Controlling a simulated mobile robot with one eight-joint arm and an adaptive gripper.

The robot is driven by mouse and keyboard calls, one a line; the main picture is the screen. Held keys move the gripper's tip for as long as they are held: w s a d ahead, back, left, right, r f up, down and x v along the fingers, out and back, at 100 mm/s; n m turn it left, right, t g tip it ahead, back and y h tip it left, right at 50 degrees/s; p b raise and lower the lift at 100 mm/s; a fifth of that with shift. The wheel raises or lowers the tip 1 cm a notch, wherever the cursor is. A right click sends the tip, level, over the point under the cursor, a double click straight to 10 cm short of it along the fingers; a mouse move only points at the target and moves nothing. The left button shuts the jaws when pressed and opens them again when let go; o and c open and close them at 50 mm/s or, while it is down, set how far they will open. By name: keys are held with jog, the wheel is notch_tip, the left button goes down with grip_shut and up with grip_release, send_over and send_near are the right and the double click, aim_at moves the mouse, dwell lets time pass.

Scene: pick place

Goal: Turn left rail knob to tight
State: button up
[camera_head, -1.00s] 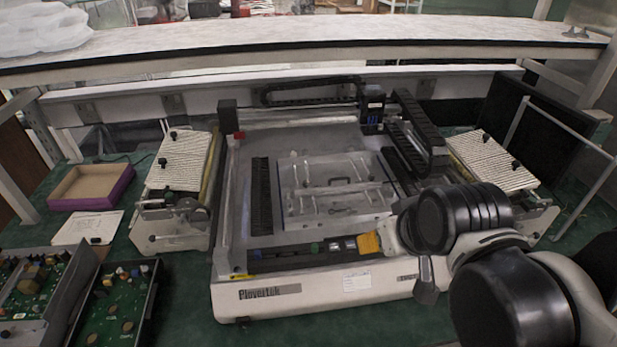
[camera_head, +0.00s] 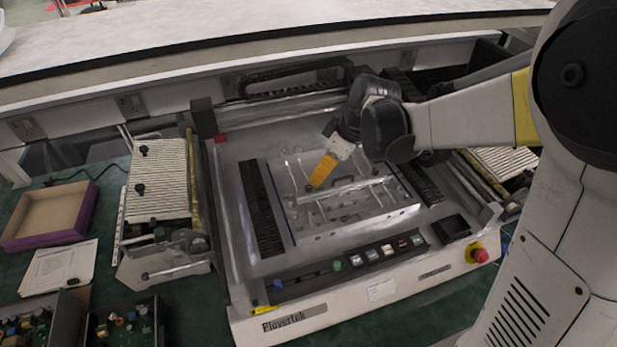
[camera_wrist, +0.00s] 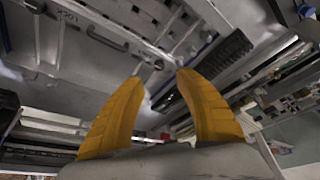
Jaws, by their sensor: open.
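My gripper (camera_head: 321,171) hangs over the metal fixture plate (camera_head: 345,222) in the middle of the Plovertek machine, its yellow fingers pointing down and left. The wrist view shows the two fingers (camera_wrist: 160,80) spread apart with nothing between them. The plate carries thin rails with small posts and fittings. A black ribbed strip (camera_head: 262,208) lies left of the plate. Small black knobs (camera_head: 140,188) stand on the ribbed left feeder (camera_head: 159,206), clear of my gripper. I cannot tell which part is the left rail knob, or its setting.
The front panel has buttons (camera_head: 372,255) and a red emergency stop (camera_head: 477,254). A purple-sided open box (camera_head: 50,239), papers (camera_head: 60,268) and circuit boards (camera_head: 121,325) lie at the left. A shelf (camera_head: 200,42) spans the back above the machine.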

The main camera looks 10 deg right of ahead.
aim_at(309, 188)
jog(key=b+x, duration=0.2)
jog(key=x, duration=0.6)
grip_shut()
